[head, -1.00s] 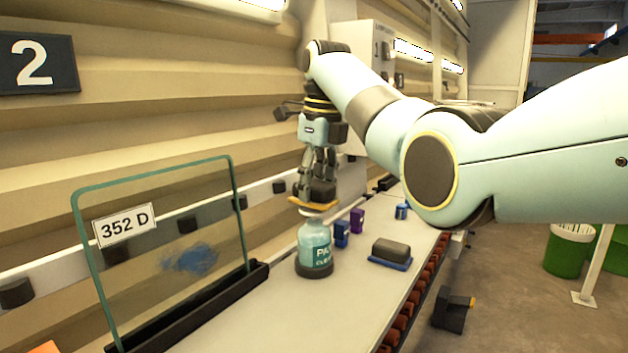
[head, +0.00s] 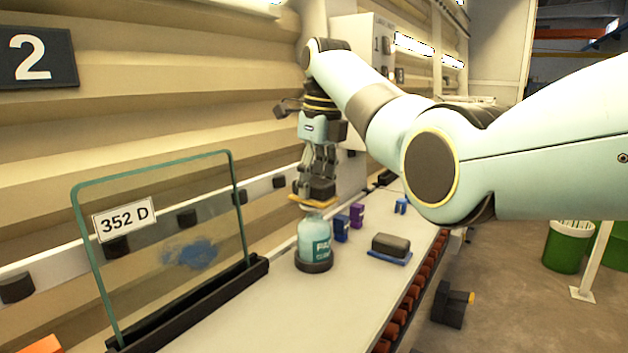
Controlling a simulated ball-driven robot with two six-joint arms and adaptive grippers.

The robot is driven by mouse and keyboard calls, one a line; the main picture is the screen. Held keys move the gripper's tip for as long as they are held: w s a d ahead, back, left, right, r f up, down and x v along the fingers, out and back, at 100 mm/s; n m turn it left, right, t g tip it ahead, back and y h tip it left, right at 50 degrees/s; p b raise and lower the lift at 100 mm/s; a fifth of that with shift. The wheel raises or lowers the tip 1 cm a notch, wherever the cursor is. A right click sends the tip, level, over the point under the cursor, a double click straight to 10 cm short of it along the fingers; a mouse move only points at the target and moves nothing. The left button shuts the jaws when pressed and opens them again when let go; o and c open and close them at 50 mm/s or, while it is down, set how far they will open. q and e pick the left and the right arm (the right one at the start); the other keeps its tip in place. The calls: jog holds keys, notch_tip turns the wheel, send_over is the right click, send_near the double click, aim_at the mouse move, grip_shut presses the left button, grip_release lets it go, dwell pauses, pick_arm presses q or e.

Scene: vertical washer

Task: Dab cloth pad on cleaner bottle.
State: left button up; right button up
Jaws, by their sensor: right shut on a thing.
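The bottle's top is mostly hidden behind the pad. My left gripper is not in view.
A glass pane (head: 165,240) labelled 352 D, with a blue smear, stands in a black rail at left. Blue and purple items (head: 356,214) stand behind the bottle. A dark block on a blue pad (head: 390,247) lies to the right. The bench front (head: 260,310) is clear.

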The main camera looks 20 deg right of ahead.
aim_at(314, 180)
jog(key=shift+f, duration=0.75)
dwell(0.8)
jog(key=shift+r, duration=3.55)
